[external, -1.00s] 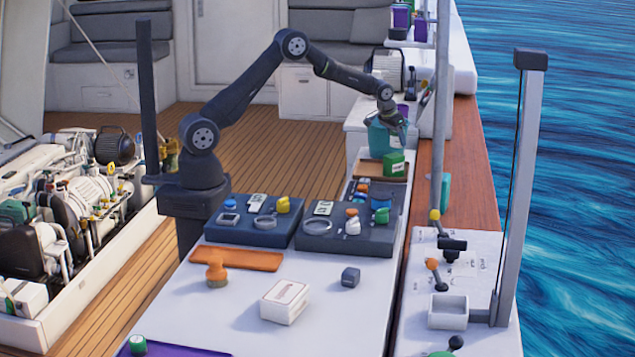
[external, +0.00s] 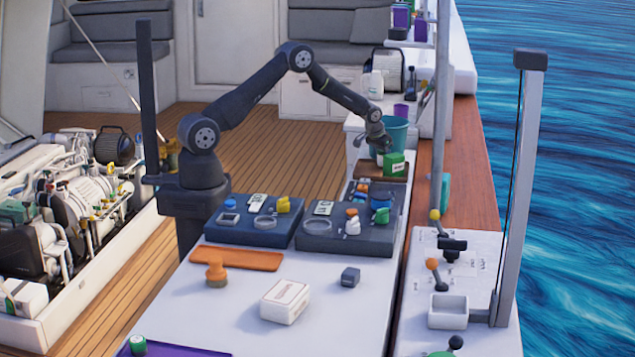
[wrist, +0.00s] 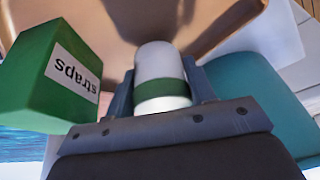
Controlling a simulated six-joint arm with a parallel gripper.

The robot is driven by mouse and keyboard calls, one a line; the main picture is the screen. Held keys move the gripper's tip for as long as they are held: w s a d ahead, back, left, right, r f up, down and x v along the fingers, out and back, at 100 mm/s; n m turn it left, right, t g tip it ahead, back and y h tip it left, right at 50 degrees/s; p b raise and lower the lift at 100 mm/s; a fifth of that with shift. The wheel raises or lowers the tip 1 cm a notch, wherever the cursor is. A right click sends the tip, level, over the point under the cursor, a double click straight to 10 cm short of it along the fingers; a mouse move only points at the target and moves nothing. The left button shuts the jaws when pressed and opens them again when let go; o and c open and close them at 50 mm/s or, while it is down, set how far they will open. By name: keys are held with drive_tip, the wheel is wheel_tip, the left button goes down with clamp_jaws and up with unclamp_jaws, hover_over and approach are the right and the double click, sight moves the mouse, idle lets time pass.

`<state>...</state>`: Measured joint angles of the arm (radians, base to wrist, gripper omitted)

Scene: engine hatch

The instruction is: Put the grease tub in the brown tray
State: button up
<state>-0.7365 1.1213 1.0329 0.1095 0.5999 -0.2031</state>
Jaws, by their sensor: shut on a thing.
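The grease tub (wrist: 158,64), white with a green band, is held between the two fingers of my gripper (wrist: 161,88) in the wrist view. My gripper is shut on it. In the external view my gripper (external: 379,150) is low at the far end of the bench, and the tub shows only as a small pale patch. The brown tray (wrist: 225,28) lies behind and below the tub in the wrist view. It also shows in the external view (external: 398,178). I cannot tell whether the tub touches the tray.
A green straps box (wrist: 45,80) stands close beside the tub, at the tray. A teal bucket (external: 398,130) stands just behind. Two dark organizer trays (external: 335,240) with small parts lie nearer. A white box (external: 285,300) sits on the bench's open front part.

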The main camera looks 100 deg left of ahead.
drive_tip(key=shift+f, duration=0.5)
drive_tip(key=shift+f, duration=0.15)
drive_tip(key=o, duration=0.8)
drive_tip(key=v, duration=1.2)
drive_tip(key=shift+a, duration=0.1)
